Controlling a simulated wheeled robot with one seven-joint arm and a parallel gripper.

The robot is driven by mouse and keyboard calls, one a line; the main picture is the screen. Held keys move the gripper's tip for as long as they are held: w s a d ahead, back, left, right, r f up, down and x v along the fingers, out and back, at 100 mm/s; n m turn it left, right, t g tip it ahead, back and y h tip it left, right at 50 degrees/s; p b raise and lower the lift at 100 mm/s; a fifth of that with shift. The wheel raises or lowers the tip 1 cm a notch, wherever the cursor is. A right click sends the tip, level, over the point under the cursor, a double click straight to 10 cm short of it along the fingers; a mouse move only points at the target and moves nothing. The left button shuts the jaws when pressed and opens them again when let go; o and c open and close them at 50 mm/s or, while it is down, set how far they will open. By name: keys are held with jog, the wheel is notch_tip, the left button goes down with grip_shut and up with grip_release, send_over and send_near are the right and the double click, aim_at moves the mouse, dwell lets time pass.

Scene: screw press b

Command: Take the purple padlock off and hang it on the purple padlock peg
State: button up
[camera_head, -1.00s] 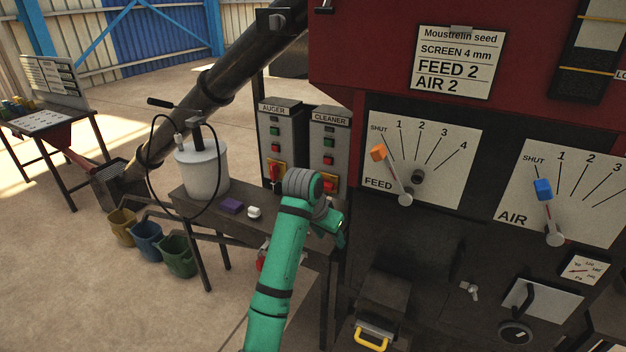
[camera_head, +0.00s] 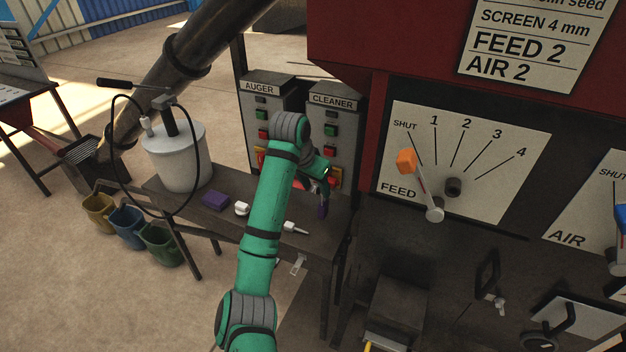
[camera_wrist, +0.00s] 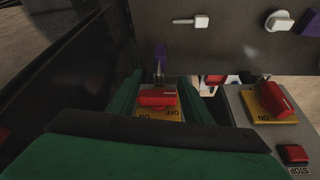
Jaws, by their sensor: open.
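The purple padlock (camera_head: 323,208) hangs low on the CLEANER box, above the bench's right end. In the wrist view, the padlock (camera_wrist: 160,51) and its thin shackle are by the red switch handle (camera_wrist: 157,97) on a yellow plate. My gripper (camera_wrist: 160,86) is open, its green fingers to either side of the handle and shackle, with nothing visibly clamped. In the head view my gripper (camera_head: 321,178) is at the lower part of the CLEANER box and partly hides the switch. I cannot make out a purple padlock peg in either view.
The bench (camera_head: 265,222) holds a white pail (camera_head: 178,160), a purple block (camera_head: 214,200) and small white pieces. The AUGER box (camera_head: 270,105) stands left of the CLEANER box (camera_head: 333,112). The red machine with the FEED lever (camera_head: 425,190) is close on the right.

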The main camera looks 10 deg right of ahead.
aim_at(321, 205)
jog(key=x, duration=0.9)
jog(key=shift+d+f, duration=0.1)
jog(key=shift+f, duration=0.1)
grip_shut()
jog(key=shift+c, duration=0.6)
grip_release()
jog(key=v, duration=1)
jog(key=shift+r, duration=0.4)
